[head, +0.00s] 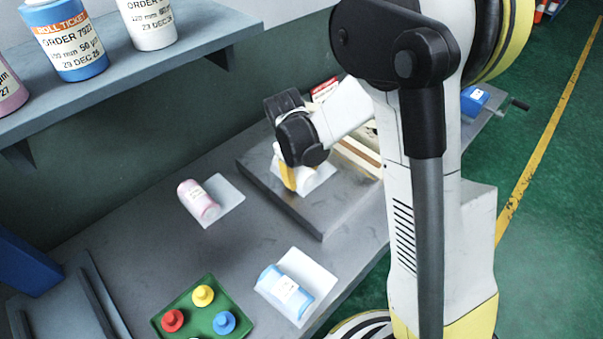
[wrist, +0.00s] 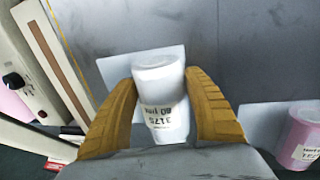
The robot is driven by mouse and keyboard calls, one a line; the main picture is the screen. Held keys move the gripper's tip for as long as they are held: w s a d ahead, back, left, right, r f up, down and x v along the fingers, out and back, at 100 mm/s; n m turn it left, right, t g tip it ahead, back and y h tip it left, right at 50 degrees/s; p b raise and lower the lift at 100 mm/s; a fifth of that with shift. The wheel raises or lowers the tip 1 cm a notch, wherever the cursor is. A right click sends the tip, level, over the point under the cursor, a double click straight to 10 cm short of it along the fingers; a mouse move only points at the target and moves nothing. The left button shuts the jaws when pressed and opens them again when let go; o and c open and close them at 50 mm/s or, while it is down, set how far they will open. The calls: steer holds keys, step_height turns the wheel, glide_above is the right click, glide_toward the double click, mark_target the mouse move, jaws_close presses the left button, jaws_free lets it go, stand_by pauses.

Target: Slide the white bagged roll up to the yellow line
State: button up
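The white bagged roll (wrist: 160,95) lies on a white sheet (wrist: 112,70) on a raised dark grey slab, with a printed label facing the wrist camera. My gripper (wrist: 160,78) has one yellow finger on each side of the roll, and both fingertips appear to touch it. In the head view my gripper (head: 287,178) is low over the slab (head: 315,215) and hides most of the roll (head: 308,178).
A pink roll (head: 198,201) on a sheet lies left of the slab, a blue roll (head: 285,292) on a sheet in front. A green tray (head: 213,314) holds coloured knobs. Wooden strips (head: 358,153) lie beside the slab. A shelf (head: 120,70) with bottles overhangs the back.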

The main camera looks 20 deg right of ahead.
mark_target(330, 158)
steer(key=shift+c, duration=0.5)
steer(key=shift+w+d+b, duration=0.2)
steer(key=shift+w+d, duration=0.75)
steer(key=shift+d, duration=0.85)
steer(key=shift+w+d+b, duration=0.15)
steer(key=shift+w+d, duration=0.75)
steer(key=shift+d, duration=0.95)
steer(key=shift+w+d+b, duration=0.2)
steer(key=shift+w+d, duration=0.75)
steer(key=shift+d, duration=0.85)
steer(key=shift+w+a, duration=0.15)
steer(key=shift+w, duration=0.1)
steer(key=o, duration=1.5)
steer(key=shift+c, duration=0.2)
step_height(330, 158, up, 12)
steer(key=s+a, duration=0.1)
steer(key=a, duration=0.1)
steer(key=s+a+r+m+t+y, duration=0.1)
steer(key=s+a+r+t, duration=0.15)
steer(key=s, duration=0.35)
steer(key=s+a+r+m+t, duration=0.1)
steer(key=s+a+r+m, duration=0.1)
steer(key=s+r, duration=0.3)
steer(key=s+a+f+m+t+y+b, duration=0.1)
steer(key=s+a+f+m+t, duration=0.1)
steer(key=s, duration=0.9)
steer(key=shift+s+a+f+t, duration=0.35)
steer(key=shift+s+a, duration=0.05)
steer(key=shift+a, duration=0.05)
